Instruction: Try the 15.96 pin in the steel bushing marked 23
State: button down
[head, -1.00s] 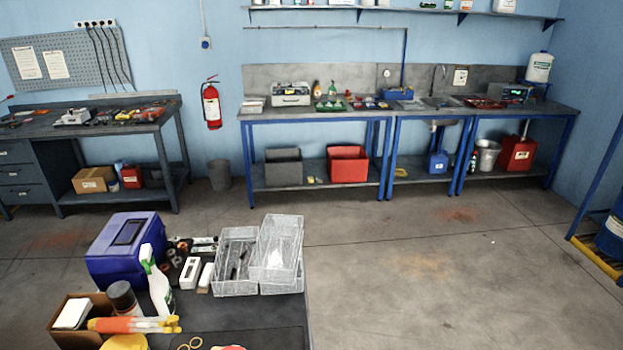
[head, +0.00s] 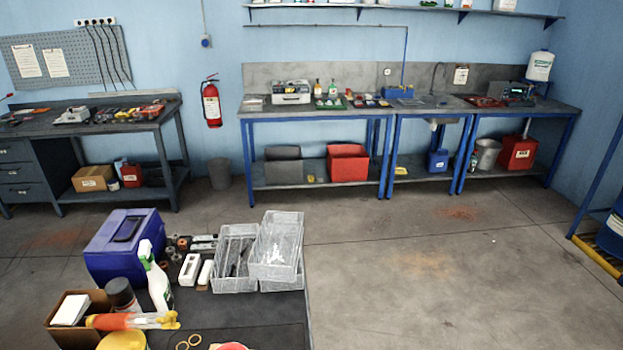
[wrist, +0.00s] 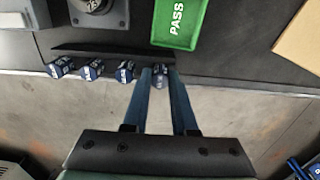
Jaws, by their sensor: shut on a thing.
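My gripper (wrist: 161,72) shows in the wrist view, shut on a pin with a blue end (wrist: 160,80) at the right end of a row. The mark on this held pin is too small to read. More blue-ended pins (wrist: 125,72) stand to its left in the same row, along a dark strip, with white marks that I cannot read surely. A grey round part on a dark block (wrist: 98,14) is cut by the top edge at the left; it may be a bushing, and its mark is not clear. My gripper is not in the head view.
A green tray marked PASS (wrist: 180,22) lies just beyond the pins, with tan card (wrist: 303,42) at the right. In the head view, a nearby table holds a blue box (head: 122,250), a spray bottle (head: 157,280) and clear bins (head: 235,275). Open floor lies to its right.

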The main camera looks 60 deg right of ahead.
jog(key=shift+f, duration=0.25)
jog(key=c, duration=0.6)
grip_release()
jog(key=shift+r, duration=0.1)
notch_tip(320, 180, up, 13)
jog(key=shift+f, duration=0.1)
